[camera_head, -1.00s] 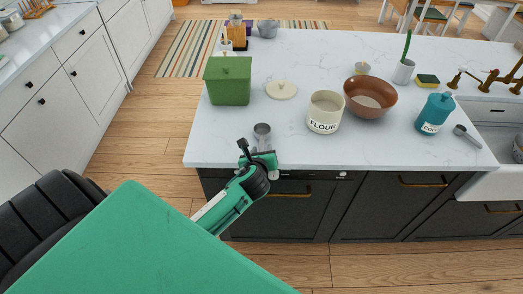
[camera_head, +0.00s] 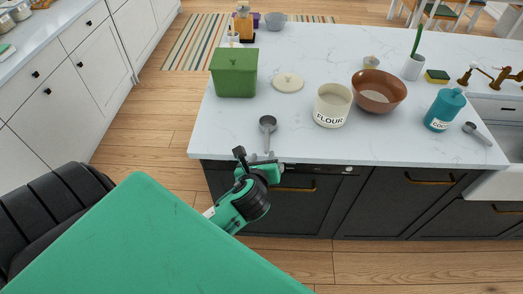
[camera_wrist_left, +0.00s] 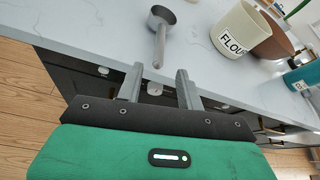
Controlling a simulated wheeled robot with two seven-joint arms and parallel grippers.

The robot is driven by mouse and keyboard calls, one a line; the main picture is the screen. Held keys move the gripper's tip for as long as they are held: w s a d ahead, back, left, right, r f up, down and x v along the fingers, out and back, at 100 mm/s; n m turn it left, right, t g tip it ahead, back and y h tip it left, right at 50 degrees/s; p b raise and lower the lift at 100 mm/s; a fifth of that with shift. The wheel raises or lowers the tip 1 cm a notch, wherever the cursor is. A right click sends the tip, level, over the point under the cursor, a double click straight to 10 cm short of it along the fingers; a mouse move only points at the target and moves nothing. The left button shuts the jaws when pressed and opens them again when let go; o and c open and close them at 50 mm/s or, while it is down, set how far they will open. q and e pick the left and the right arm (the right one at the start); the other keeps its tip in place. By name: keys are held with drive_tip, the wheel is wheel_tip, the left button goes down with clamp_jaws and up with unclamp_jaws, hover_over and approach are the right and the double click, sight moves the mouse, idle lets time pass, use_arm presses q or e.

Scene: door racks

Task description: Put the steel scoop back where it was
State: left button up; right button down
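A steel scoop (camera_head: 268,125) lies on the white counter near its front edge, bowl away from me and handle towards the edge. In the left wrist view the scoop (camera_wrist_left: 160,34) lies ahead of the fingers, its handle end in line with the gap between them. My left gripper (camera_head: 272,167) is at the counter's front edge, just short of the handle. In the left wrist view the left gripper's (camera_wrist_left: 158,78) two fingers are apart with nothing between them. A second scoop (camera_head: 476,132) lies at the counter's right. My right gripper is not in view.
An open flour canister (camera_head: 331,110) and a brown bowl (camera_head: 379,90) stand right of the near scoop. A green box (camera_head: 235,73) and a round lid (camera_head: 288,83) are behind it. A teal canister (camera_head: 443,110) stands further right. The counter left of the scoop is clear.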

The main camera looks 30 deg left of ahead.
use_arm(q)
drive_tip(key=shift+s+d+r, duration=0.25)
drive_tip(key=shift+s+r, duration=0.05)
drive_tip(key=shift+s, duration=0.3)
wheel_tip(320, 180, down, 22)
drive_tip(key=d+n+g+h, duration=0.1)
drive_tip(key=n+g+h, duration=0.15)
drive_tip(key=n, duration=0.25)
drive_tip(key=s+f+n+g+h, duration=0.1)
drive_tip(key=s+f+n+g, duration=0.2)
drive_tip(key=f, duration=0.5)
drive_tip(key=s+f+n+g, duration=0.1)
drive_tip(key=s+f+n, duration=0.2)
drive_tip(key=s+f, duration=0.4)
drive_tip(key=s+f+n+g+h, duration=0.1)
drive_tip(key=s+f+n+g, duration=0.1)
drive_tip(key=s+f+n, duration=0.5)
drive_tip(key=s+d+f+n+g+h, duration=0.1)
drive_tip(key=s+f+n, duration=0.6)
drive_tip(key=s+f, duration=0.7)
drive_tip(key=s+g, duration=0.1)
drive_tip(key=s, duration=0.6)
drive_tip(key=shift+s+d, duration=0.2)
drive_tip(key=shift+s, duration=0.1)
